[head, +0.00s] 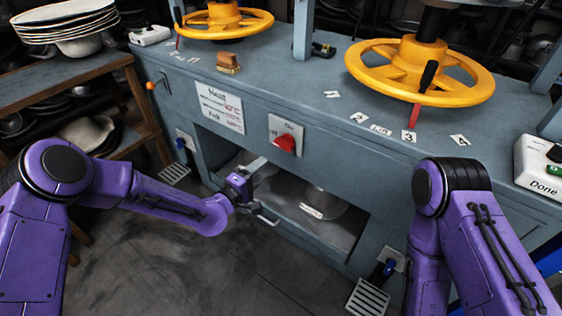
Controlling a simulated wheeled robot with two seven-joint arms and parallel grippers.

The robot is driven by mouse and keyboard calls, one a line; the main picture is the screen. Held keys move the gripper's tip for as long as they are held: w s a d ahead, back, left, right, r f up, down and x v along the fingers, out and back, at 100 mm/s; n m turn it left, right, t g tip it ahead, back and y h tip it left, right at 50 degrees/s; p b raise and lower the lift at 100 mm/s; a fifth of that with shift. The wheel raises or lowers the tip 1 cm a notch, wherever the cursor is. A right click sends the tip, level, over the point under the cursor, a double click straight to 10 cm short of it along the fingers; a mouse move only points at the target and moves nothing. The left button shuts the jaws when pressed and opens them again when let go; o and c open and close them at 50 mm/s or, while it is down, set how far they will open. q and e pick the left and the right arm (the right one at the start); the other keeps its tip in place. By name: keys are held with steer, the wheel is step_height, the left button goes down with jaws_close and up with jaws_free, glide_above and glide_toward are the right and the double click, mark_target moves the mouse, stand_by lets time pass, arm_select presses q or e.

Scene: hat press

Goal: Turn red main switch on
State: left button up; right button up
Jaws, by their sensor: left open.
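The red main switch (286,143) is a red knob on a pale square plate (275,127) on the front of the blue-grey press cabinet. The plate carries small lettering, too small to read surely. My left gripper (262,190) is open and empty, below and a little left of the switch, in front of the cabinet's open lower shelf. It is apart from the switch. My right arm (440,230) stands at the right of the view; its gripper is out of the picture.
Yellow handwheels (420,72) stand on the cabinet top. A white sign (220,108) is left of the switch. The shelf (305,212) below holds round metal pieces. The floor (200,270) in front is clear.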

mark_target(281, 146)
arm_select(q)
steer(key=x, duration=0.3)
steer(key=r+x, duration=0.1)
steer(key=x, duration=0.7)
steer(key=shift+a+r, duration=0.1)
steer(key=shift+r, duration=0.15)
steer(key=shift+c, duration=0.3)
steer(key=shift+a, duration=0.1)
jaws_close()
steer(key=shift+r, duration=0.1)
